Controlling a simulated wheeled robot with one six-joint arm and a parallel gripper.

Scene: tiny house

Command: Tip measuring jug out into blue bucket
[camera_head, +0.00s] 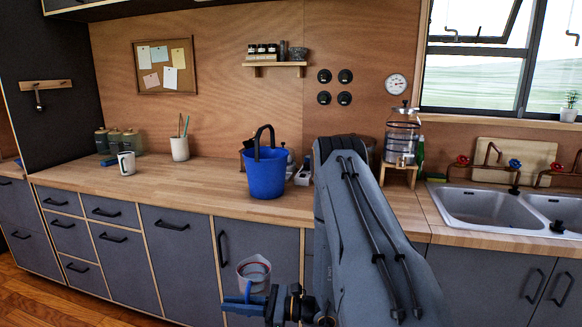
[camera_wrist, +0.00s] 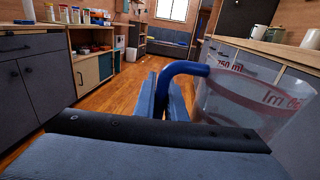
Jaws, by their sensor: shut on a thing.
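The measuring jug (camera_head: 254,270) is clear with red markings and a blue handle, held in front of the lower cabinets, below the countertop edge. In the wrist view the jug (camera_wrist: 245,100) stands at the right, roughly upright. My gripper (camera_head: 246,300) is shut on the jug's blue handle; its fingers also show in the wrist view (camera_wrist: 168,97). Whether the jug holds anything I cannot tell. The blue bucket (camera_head: 265,174) stands upright on the counter, with its dark handle raised. It is above and beyond the jug, apart from it. The bucket's inside is hidden.
The wooden counter (camera_head: 215,188) is clear left of the bucket. A white mug (camera_head: 126,163) and a utensil cup (camera_head: 180,149) stand further left. Right of the bucket are a glass dispenser (camera_head: 401,140) on a stand and a double sink (camera_head: 485,205). My arm hides part of the counter.

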